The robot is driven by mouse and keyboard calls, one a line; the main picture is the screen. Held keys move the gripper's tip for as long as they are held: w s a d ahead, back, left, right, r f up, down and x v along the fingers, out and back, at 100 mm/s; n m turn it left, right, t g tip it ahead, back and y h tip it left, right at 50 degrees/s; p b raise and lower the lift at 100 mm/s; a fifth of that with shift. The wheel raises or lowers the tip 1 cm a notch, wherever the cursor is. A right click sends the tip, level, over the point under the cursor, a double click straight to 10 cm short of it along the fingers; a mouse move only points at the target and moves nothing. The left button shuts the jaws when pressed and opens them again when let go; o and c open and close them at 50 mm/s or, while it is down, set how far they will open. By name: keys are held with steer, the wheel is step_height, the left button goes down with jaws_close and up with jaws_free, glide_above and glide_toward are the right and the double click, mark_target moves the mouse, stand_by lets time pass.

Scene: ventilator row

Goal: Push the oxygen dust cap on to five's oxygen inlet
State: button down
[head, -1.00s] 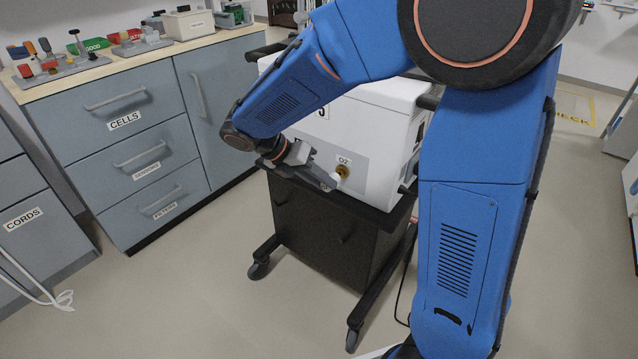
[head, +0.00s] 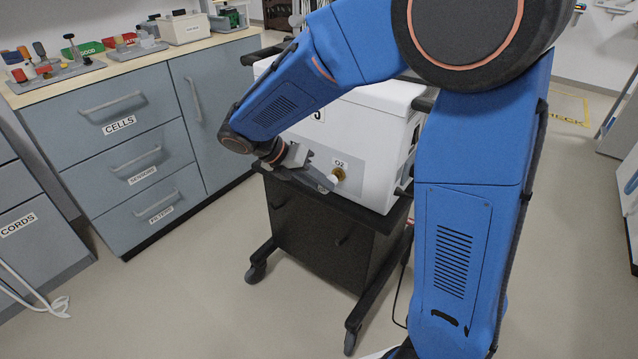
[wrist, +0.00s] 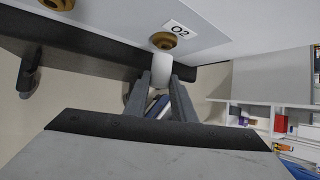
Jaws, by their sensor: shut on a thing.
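The white oxygen dust cap (wrist: 161,70) is held between my gripper's two grey fingers (wrist: 160,84). My gripper (head: 323,180) is at the front of the white ventilator (head: 365,125), low on its face. The brass oxygen inlet (wrist: 164,41) is under the O2 label (wrist: 178,29), and the cap's far end is right in front of it, lined up closely. I cannot tell whether cap and inlet touch. In the head view the inlet (head: 339,173) shows just beside the cap. The ventilator's number label is mostly hidden by my arm.
A second brass fitting (wrist: 57,3) is at the top left of the wrist view. The ventilator stands on a dark wheeled cart (head: 322,235). A blue-grey drawer cabinet (head: 130,140) with trays on top is at left. Floor in front is clear.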

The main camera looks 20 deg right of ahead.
steer(key=shift+w+d, duration=0.7)
steer(key=shift+d, duration=0.15)
stand_by(1.1)
steer(key=c, duration=1.4)
jaws_free()
steer(key=v, duration=1.6)
steer(key=s+d+m+y, duration=0.5)
steer(key=s+d+m, duration=0.7)
steer(key=d, duration=0.1)
steer(key=s+d+f+m+t+y, duration=0.1)
steer(key=s+d+f+m+t, duration=0.1)
steer(key=s+m, duration=0.4)
steer(key=s+d+f+m+t+y, duration=0.2)
steer(key=s+m, duration=0.4)
steer(key=m, duration=0.3)
steer(key=shift+s+d+f+t, duration=0.4)
steer(key=shift+d+f+t, duration=0.15)
steer(key=shift+f, duration=0.45)
